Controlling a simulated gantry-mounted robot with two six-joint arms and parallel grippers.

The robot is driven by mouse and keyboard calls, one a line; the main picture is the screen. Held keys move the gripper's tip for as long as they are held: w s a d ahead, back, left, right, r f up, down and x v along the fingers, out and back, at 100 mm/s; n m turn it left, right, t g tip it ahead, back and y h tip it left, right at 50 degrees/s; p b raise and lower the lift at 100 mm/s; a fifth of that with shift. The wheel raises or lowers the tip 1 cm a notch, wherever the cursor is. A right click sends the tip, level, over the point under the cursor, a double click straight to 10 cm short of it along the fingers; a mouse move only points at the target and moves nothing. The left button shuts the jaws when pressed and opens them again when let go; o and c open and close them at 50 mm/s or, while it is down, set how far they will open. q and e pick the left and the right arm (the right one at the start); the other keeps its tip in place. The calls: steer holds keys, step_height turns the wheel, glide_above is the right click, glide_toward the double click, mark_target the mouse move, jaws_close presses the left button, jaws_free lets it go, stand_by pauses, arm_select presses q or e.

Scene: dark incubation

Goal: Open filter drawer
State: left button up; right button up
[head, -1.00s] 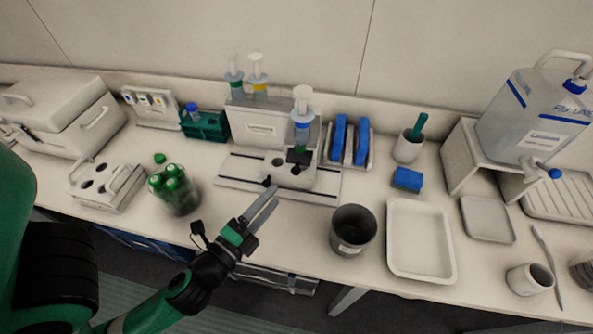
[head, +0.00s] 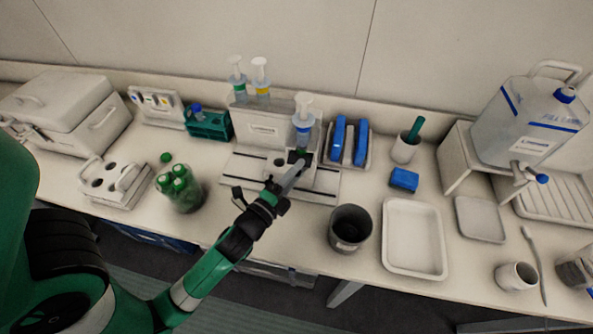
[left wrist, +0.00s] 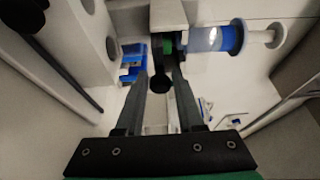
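The filter station (head: 328,178) is a white unit on a base plate at the middle of the bench. A syringe-like part with blue liquid (head: 303,124) stands on it, and it also shows in the left wrist view (left wrist: 215,37). My left gripper (head: 297,170) is at the unit's front and hides part of it. In the left wrist view its fingers (left wrist: 166,75) are apart, with a small black round knob (left wrist: 160,84) showing between them. The knob looks nearer the left finger; I cannot tell whether it touches. My right gripper is not in view.
A dark grey beaker (head: 350,230) and a white tray (head: 413,240) stand right of the gripper. A jar of green-capped tubes (head: 180,188) stands to its left. A rack with blue pieces (head: 348,142) is just right of the unit.

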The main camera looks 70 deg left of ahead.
arm_select(q)
jaws_close()
stand_by(1.1)
